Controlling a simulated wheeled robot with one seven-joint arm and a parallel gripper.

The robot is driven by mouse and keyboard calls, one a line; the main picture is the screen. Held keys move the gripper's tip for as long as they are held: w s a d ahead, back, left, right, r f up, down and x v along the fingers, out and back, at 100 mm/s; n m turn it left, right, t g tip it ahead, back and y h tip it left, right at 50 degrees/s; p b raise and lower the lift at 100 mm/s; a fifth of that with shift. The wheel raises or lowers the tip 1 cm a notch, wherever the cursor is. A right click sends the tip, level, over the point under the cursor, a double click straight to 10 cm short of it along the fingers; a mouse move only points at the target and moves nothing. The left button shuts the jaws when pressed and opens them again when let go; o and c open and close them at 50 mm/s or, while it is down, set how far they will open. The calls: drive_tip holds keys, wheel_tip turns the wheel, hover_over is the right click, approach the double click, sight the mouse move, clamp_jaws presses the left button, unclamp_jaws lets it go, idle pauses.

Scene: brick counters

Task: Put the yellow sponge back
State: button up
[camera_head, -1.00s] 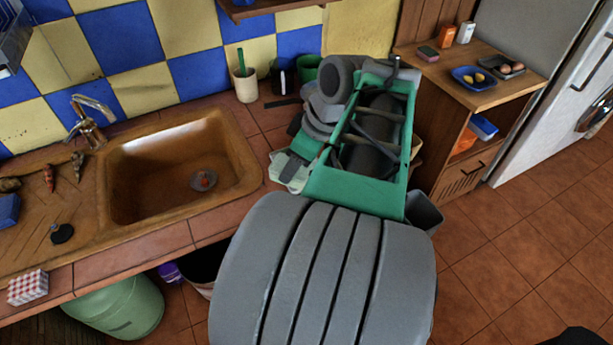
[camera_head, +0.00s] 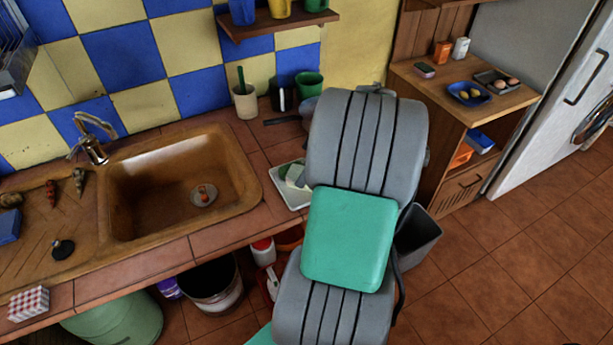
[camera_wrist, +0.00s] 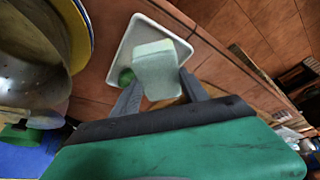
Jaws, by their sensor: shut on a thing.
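In the wrist view, a pale, sponge-like block (camera_wrist: 155,68) sits between the two fingers of my gripper (camera_wrist: 158,92). It looks whitish green rather than clearly yellow; I take it as the yellow sponge. The gripper is shut on it. The block is over a white tray (camera_wrist: 124,52) on the tiled counter; I cannot tell whether it touches the tray. A small green thing lies in the tray beside it. In the head view, the tray (camera_head: 291,199) is right of the sink, partly behind my arm, which hides my gripper.
The brown sink (camera_head: 180,185) is left of the tray. A cream cup (camera_head: 245,101) and a green cup (camera_head: 308,84) stand behind on the counter. In the wrist view, a metal bowl (camera_wrist: 30,55) is close on the left. A grey bin (camera_head: 418,240) stands on the floor.

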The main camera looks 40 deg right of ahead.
wheel_tip(320, 180, down, 2)
drive_tip(key=shift+f+p, duration=0.25)
drive_tip(key=shift+p, duration=0.05)
drive_tip(key=shift+f+b, duration=0.7)
drive_tip(key=shift+b, duration=0.05)
drive_tip(key=o, duration=1.3)
drive_tip(key=shift+r, duration=0.1)
